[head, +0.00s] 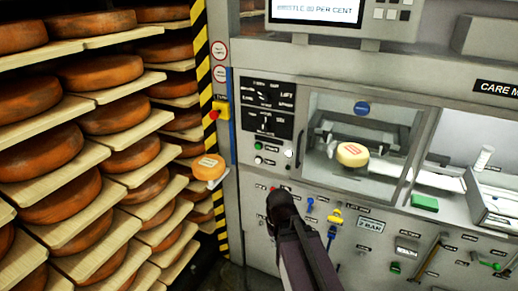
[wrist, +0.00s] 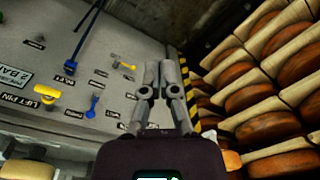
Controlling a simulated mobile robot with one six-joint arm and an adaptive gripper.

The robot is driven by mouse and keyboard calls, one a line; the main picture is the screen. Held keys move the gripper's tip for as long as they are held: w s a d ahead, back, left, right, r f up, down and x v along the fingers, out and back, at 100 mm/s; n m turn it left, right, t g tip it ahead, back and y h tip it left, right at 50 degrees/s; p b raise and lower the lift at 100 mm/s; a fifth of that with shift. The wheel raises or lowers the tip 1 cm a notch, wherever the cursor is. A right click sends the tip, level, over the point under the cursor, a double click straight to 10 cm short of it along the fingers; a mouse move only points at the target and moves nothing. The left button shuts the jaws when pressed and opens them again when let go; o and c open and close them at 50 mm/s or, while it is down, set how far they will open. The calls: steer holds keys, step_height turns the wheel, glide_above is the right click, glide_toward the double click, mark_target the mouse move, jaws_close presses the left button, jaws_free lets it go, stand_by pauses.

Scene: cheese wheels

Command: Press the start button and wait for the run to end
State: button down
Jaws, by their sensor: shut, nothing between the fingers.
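A small green button (head: 258,146) sits on the machine's front, below a black label plate (head: 267,107). A white button (head: 258,160) is just under it, and a pale round knob (head: 289,153) is to the right. Their labels are too small to read, so I cannot tell which is start. My gripper (head: 278,197) is in front of the panel, below and right of these buttons. In the wrist view my gripper (wrist: 161,68) has its fingers shut with nothing in them. I cannot tell whether the fingertips touch the panel.
A cheese wheel (head: 352,154) sits behind the machine's window. Another cheese (head: 208,167) rests on a small support at the left. Racks of cheese wheels (head: 42,150) fill the left side. A yellow lever (head: 335,215) and blue levers (head: 310,204) stick out from the panel.

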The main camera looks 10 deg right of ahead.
mark_target(258, 147)
steer(key=w+a+t+y+b, duration=0.2)
steer(key=w+a+t+b, duration=0.15)
steer(key=w, duration=0.75)
steer(key=w+a+t+y+b, duration=0.2)
steer(key=w+a+t, duration=0.15)
steer(key=w, duration=0.75)
steer(key=w+d+r+m+t+b, duration=0.1)
steer(key=w+r+m+t, duration=0.1)
steer(key=w, duration=0.3)
steer(key=w+d+r+m+t+h+b, duration=0.1)
steer(key=w+t+b, duration=0.1)
steer(key=w+t, duration=0.2)
steer(key=w+d+r+m+t+b, duration=0.1)
steer(key=w+r+m+t, duration=0.1)
steer(key=w, duration=0.6)
steer(key=shift+d+r+m+t+h, duration=0.25)
steer(key=shift+r+m+t+h, duration=0.05)
steer(key=shift+t, duration=0.1)
steer(key=shift+w, duration=0.15)
steer(key=shift+w+d, duration=0.85)
steer(key=shift+w, duration=0.3)
steer(key=shift+w+d, duration=0.85)
steer(key=shift+w, duration=0.3)
steer(key=shift+w+d, duration=0.85)
steer(key=shift+w, duration=0.3)
